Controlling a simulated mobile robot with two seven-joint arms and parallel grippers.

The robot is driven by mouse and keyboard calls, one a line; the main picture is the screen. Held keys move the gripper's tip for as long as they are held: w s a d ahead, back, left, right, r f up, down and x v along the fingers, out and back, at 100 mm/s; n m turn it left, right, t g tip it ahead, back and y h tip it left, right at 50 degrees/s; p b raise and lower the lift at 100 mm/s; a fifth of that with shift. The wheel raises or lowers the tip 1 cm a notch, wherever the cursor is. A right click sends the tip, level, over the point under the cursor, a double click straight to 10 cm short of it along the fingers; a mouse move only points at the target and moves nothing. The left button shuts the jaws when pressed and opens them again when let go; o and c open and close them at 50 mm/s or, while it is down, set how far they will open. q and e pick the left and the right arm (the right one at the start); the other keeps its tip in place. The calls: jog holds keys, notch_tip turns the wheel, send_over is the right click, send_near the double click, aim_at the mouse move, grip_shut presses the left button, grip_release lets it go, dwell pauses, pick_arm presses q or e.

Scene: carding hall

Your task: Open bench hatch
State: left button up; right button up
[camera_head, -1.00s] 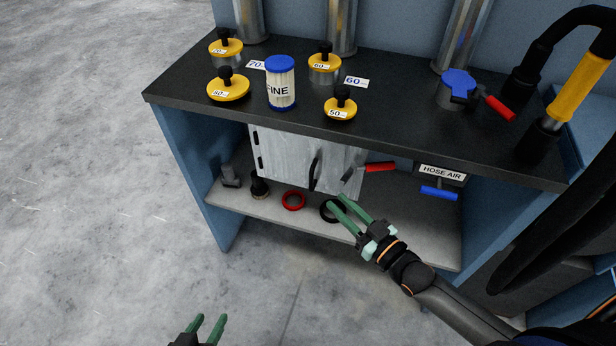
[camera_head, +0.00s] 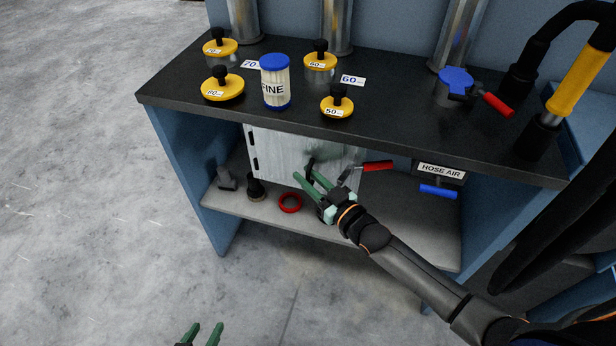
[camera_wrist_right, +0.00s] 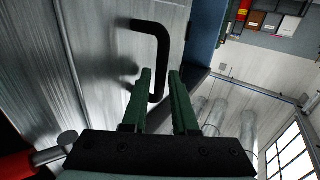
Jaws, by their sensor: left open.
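The bench hatch (camera_head: 283,152) is a pale metal panel under the worktop, with dark hinges on its left edge. It looks closed. Its black bar handle (camera_head: 310,167) is partly hidden by my right gripper. The handle also shows in the right wrist view (camera_wrist_right: 164,45). My right gripper (camera_head: 304,173) is at the handle with its fingers apart; in the wrist view the handle's lower end appears between the fingertips, and I cannot tell whether they touch it. A red-handled lever (camera_head: 378,166) is at the hatch's right edge. My left gripper (camera_head: 205,326) is open and empty, low over the floor.
The lower shelf (camera_head: 400,235) holds a red ring (camera_head: 290,203) and dark fittings. A blue-handled valve (camera_head: 438,191) hangs below the HOSE AIR sign (camera_head: 441,171). Yellow-lidded weights and a FINE canister (camera_head: 276,84) stand on the dark worktop (camera_head: 200,120).

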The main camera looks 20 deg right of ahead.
grip_shut()
dwell(1.3)
